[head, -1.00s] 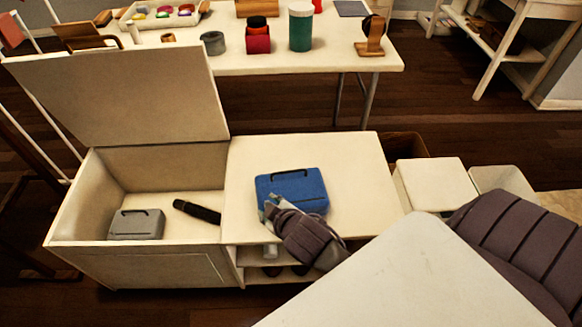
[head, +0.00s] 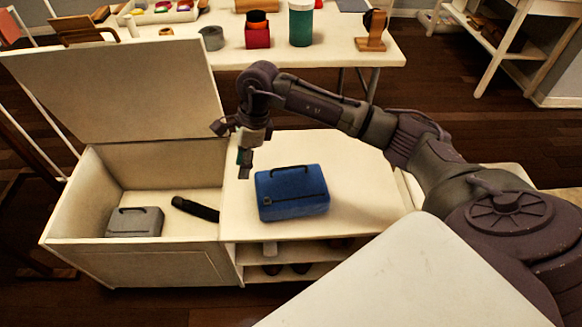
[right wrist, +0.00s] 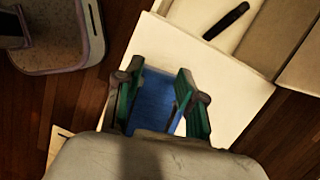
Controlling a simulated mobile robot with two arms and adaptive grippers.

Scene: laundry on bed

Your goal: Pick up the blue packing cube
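The blue packing cube (head: 292,193) lies on the white top of the bench, with its dark handle on the far side. My right gripper (head: 245,168) points down in the head view, just left of and behind the cube, and looks apart from it. In the right wrist view the two green-lined fingers of my right gripper (right wrist: 160,72) stand apart, with the blue cube (right wrist: 156,100) visible between and beyond them. The gripper holds nothing. My left gripper is not in view.
The bench's left compartment is open, its lid (head: 120,95) raised; inside are a grey packing cube (head: 135,222) and a dark cylindrical object (head: 195,209). A white table (head: 340,57) with several items stands behind. A white surface (head: 410,285) fills the front right.

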